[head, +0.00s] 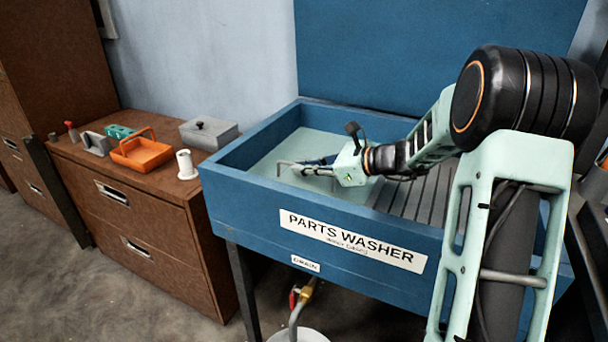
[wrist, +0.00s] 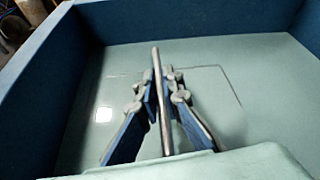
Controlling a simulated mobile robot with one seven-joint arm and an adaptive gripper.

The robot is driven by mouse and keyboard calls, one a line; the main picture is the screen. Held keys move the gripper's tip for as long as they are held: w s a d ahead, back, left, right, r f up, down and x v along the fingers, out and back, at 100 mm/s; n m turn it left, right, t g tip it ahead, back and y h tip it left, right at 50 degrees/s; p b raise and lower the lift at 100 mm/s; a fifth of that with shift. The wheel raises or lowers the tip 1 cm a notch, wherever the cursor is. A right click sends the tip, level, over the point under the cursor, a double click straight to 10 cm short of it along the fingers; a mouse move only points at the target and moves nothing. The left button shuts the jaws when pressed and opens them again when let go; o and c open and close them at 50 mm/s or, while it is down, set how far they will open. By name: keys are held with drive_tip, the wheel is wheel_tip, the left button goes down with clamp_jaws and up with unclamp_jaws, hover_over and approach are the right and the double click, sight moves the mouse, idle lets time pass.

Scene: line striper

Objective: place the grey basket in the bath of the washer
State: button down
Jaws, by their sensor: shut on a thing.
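The parts washer (head: 240,192) is a blue tub, and its pale green bath (head: 275,150) fills the left part. My gripper (head: 302,168) is low inside the bath, pointing left. In the wrist view my gripper (wrist: 160,95) is shut on a thin grey bar, the handle (wrist: 156,60) of the grey basket. The handle also shows as a thin grey bend at my fingertips in the head view (head: 282,163). The basket's body is not clearly seen; a faint rectangular outline shows around the fingers in the wrist view. I cannot tell how deep it sits.
Blue tub walls rise around the bath, with a ribbed drainboard (head: 415,195) on its right. At left, a brown cabinet (head: 150,215) bears an orange basket (head: 142,155), a grey box (head: 209,133), a white spool (head: 186,165) and smaller items. A bucket (head: 297,336) stands below.

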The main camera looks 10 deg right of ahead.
drive_tip(key=shift+f, duration=0.3)
drive_tip(key=shift+f, duration=0.2)
drive_tip(key=c, duration=2.1)
unclamp_jaws()
drive_tip(key=shift+r, duration=0.2)
drive_tip(key=p+v, duration=0.2)
drive_tip(key=v, duration=1)
